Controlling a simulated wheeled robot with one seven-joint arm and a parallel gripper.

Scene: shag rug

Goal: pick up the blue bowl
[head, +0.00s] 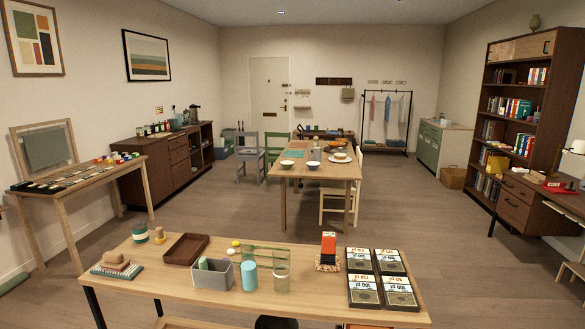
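A small bowl that looks blue (313,167) stands on the wooden dining table (328,172) in the middle of the room. It is small in the head view, so its details are hard to make out. A second, paler bowl (287,165) with a greenish look stands to its left on the same table. My gripper is not in view.
A nearer wooden table (320,300) crosses the foreground, holding a grey bin (214,275), a brown tray (186,249), a blue cup (249,276) and dark boxes (398,291). A plate (340,158) and chairs surround the bowls' area. Bare floor (430,220) lies right of the dining table.

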